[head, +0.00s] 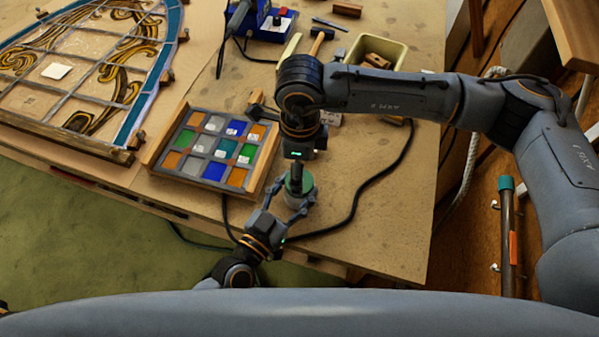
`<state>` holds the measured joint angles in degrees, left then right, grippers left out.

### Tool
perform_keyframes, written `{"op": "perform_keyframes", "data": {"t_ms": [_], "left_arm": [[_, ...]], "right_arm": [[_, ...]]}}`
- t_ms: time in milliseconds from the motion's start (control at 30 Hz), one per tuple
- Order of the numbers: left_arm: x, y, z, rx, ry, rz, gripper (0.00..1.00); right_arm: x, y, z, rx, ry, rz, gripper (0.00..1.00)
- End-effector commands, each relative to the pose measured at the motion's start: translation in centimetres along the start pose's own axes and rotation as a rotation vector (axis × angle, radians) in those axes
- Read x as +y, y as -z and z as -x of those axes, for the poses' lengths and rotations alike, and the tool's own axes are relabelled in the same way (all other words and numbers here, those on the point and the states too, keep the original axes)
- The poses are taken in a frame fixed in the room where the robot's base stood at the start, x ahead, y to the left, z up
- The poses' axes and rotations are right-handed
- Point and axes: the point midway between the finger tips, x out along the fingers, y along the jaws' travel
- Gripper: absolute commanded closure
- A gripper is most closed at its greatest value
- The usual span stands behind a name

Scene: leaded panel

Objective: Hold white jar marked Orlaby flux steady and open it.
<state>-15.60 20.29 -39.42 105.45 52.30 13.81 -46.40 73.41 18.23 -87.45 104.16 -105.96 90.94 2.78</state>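The jar (301,187) stands near the front edge of the bench, its round green top showing. Its body is mostly hidden, and I cannot read a label. My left gripper (293,195) reaches in from the front with a finger on each side of the jar, closed around it. My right gripper (296,180) points straight down over the jar from above. Its narrow dark fingertips meet the middle of the green top. I cannot tell whether they are shut on a part of the lid or only touching it.
A wooden tray of coloured glass squares (261,168) lies just left of the jar. A leaded glass panel (165,75) is at far left. A black cable (381,177) curves to the right of the jar. A cream bin (397,53) and a blue soldering station (272,27) stand behind.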

Motion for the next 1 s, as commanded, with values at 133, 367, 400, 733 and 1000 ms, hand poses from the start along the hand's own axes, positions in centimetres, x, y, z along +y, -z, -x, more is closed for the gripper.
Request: {"op": "perform_keyframes", "data": {"t_ms": [133,367,400,733,1000], "left_arm": [[0.1,-0.6,0.2,-0.012,-0.004,-0.001,1.00],[0.1,-0.6,0.2,-0.013,-0.004,-0.001,1.00],[0.1,-0.6,0.2,-0.013,-0.004,-0.001,1.00],[0.1,-0.6,0.2,-0.013,-0.005,-0.002,1.00],[0.1,-0.6,0.2,-0.013,-0.005,-0.001,1.00]], "right_arm": [[0.0,0.0,0.6,-0.001,-0.001,-0.027,0.24],[0.0,-0.1,2.2,0.000,0.000,-0.292,0.24],[0.0,-0.1,2.6,-0.001,0.000,-0.345,0.24],[0.1,0.0,3.2,0.002,-0.001,-0.580,0.24],[0.1,0.1,-0.8,0.004,-0.002,-0.581,0.24]]}}
